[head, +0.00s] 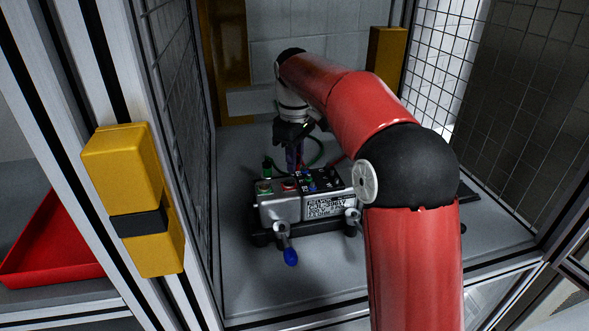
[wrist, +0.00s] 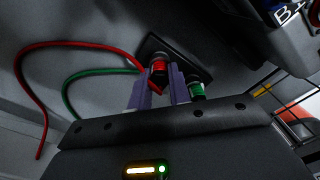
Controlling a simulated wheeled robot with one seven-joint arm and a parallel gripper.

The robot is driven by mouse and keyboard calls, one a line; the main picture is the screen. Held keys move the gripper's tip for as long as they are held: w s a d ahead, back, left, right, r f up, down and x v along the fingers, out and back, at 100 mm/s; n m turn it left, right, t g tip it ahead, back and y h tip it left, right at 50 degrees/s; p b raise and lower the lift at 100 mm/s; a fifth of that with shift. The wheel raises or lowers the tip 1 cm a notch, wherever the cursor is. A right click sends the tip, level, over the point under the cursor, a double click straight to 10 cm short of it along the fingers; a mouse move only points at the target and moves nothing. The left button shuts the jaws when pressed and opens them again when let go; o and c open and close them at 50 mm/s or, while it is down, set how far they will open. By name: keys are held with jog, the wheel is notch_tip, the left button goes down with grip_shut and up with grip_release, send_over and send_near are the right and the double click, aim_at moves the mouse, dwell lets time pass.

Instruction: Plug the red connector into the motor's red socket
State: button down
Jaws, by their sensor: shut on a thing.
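In the wrist view my gripper (wrist: 160,88) has its two purple fingers closed around the red connector (wrist: 158,70), from which a red cable trails left. The connector's far end is at a dark holder plate (wrist: 150,46); I cannot tell whether it is seated there or just above it. In the head view my gripper (head: 294,165) points down behind the motor (head: 280,208), and the red connector is hidden. The motor is a silver box with a labelled front. Its red socket (head: 289,187) is on top, between a green and a blue one.
A green connector (wrist: 197,91) stands right beside the held one, with a green cable (wrist: 75,82). A clamp with a blue handle (head: 290,256) is at the motor's front. Mesh walls enclose the cell. A yellow box (head: 125,180) is on the left post. Front floor is clear.

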jog(key=shift+r, duration=0.1)
jog(key=shift+r+p, duration=1.4)
jog(key=shift+p, duration=0.05)
jog(key=shift+r+p, duration=0.65)
jog(key=shift+r, duration=0.65)
